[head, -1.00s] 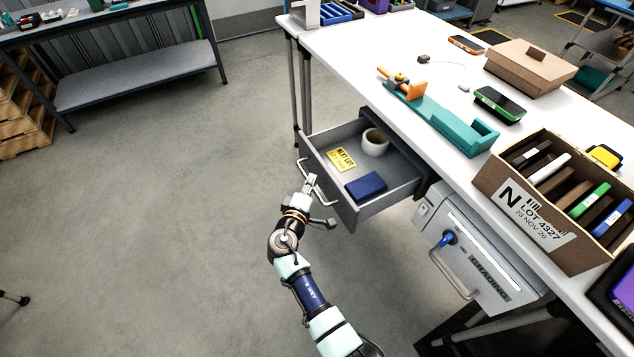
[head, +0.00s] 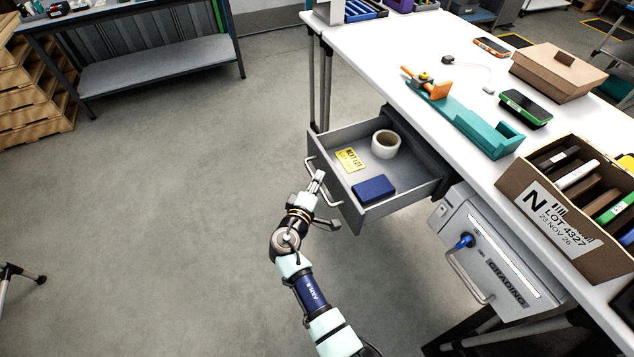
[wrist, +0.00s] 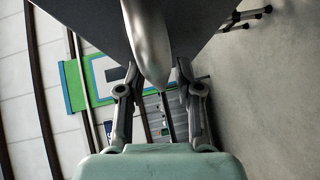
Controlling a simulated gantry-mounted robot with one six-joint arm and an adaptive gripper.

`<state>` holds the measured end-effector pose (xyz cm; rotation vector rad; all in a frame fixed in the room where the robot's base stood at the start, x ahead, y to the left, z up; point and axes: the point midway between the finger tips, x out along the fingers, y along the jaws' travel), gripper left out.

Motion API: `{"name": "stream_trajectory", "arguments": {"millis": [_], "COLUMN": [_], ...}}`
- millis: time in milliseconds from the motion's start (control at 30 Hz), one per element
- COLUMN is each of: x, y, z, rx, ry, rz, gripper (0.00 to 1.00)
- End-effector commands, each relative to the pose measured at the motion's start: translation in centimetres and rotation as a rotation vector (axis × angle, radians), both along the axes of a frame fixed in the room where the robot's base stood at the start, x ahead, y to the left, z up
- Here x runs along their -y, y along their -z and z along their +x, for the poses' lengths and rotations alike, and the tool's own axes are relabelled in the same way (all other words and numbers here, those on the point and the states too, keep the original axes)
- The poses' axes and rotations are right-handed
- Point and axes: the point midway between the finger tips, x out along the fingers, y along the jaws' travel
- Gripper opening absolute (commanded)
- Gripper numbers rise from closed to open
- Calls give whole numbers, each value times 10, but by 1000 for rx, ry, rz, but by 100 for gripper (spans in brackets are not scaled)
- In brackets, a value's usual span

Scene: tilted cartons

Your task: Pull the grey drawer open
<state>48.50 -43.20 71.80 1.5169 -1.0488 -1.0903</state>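The grey drawer (head: 408,198) stands pulled out from under the white table, its inside in view from above. A yellow card (head: 350,159), a roll of tape (head: 385,144) and a blue box (head: 373,190) lie in it. The drawer's metal handle (head: 331,192) is on its front. My gripper (head: 318,179) is at the handle. In the wrist view the handle (wrist: 149,45) lies between the two fingers (wrist: 157,84), which look closed on it; the exact contact is hard to see.
Below the table, right of the drawer, is a grey cabinet labelled GRADING (head: 500,262) with its own handle. The table (head: 395,50) holds a teal fixture (head: 470,122), a phone and cartons. The floor left of the drawer is clear.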

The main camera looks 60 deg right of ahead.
Motion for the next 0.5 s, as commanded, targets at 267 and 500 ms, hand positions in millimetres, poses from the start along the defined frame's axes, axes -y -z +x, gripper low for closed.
{"name": "stream_trajectory", "arguments": {"millis": [267,500], "x": [-1,-40], "y": [0,-5], "z": [0,-9], "rx": [0,0], "ry": [-1,-4], "rz": [0,1], "gripper": [37,37]}}
